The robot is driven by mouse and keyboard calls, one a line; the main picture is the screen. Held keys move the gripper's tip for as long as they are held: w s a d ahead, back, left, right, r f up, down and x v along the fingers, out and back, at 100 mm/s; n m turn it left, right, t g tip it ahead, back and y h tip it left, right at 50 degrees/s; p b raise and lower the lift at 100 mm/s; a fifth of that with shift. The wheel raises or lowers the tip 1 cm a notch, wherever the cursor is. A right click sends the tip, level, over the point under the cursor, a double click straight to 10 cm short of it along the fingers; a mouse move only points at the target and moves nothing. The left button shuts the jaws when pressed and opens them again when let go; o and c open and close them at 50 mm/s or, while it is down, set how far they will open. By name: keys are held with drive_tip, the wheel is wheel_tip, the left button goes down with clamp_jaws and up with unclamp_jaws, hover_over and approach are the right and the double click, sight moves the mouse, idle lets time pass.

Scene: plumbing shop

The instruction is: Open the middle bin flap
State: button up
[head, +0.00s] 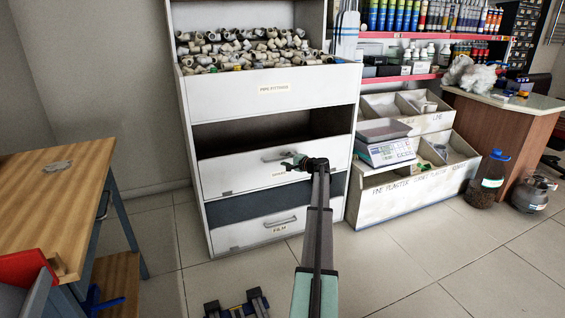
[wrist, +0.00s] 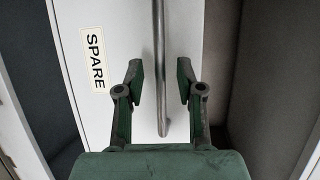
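The middle bin flap (head: 235,172) is a white panel on the white cabinet, with a dark gap above it. Its bar handle (head: 275,157) is near the panel's upper middle. My gripper (head: 297,163) is at the right end of this handle. In the wrist view, the handle (wrist: 158,60) runs as a grey metal bar between the two fingers of my gripper (wrist: 159,85). The fingers are open, one on each side of the bar, with visible gaps. A "SPARE" label (wrist: 95,58) is on the flap. My arm hides part of the flap's right side in the head view.
Above is a bin of pipe fittings (head: 255,48); below is a flap labelled "FILM" (head: 245,234). A scale (head: 388,150) and low white bins (head: 400,190) stand right. A wooden table (head: 50,205) is left. Floor (head: 165,250) between table and cabinet is clear.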

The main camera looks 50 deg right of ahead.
drive_tip(key=shift+x, duration=1.05)
clamp_jaws()
drive_tip(key=shift+a+f+b, duration=0.1)
drive_tip(key=shift+b, duration=0.2)
